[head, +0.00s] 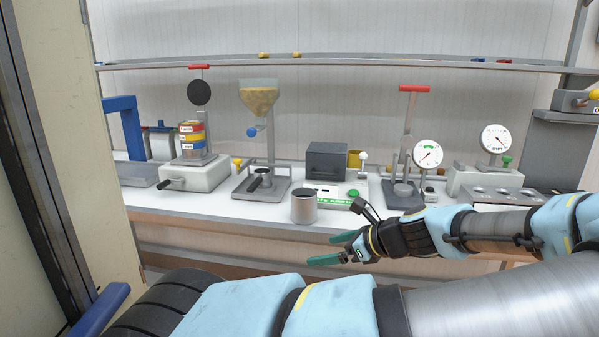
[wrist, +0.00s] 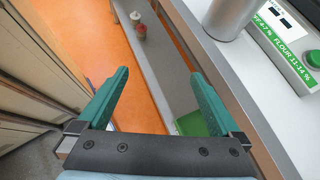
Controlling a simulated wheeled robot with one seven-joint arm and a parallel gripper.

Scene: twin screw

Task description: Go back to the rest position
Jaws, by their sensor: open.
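My gripper (head: 338,249) is open and empty, with its two green fingers apart. In the head view it is in front of the bench's front edge, just below and right of a grey metal cup (head: 304,207). In the wrist view my gripper (wrist: 160,105) points down past the bench edge, with the orange floor and a lower shelf visible beyond. The cup's lower part also shows at the top of the wrist view (wrist: 229,18). Nothing is between the fingers.
The white bench (head: 215,212) carries a hopper stand (head: 260,103), a dark grey box (head: 327,161), a green-labelled meter (head: 343,204), and dial gauges (head: 428,154). A beige panel (head: 65,130) stands at the left. Space in front of the bench looks free around my gripper.

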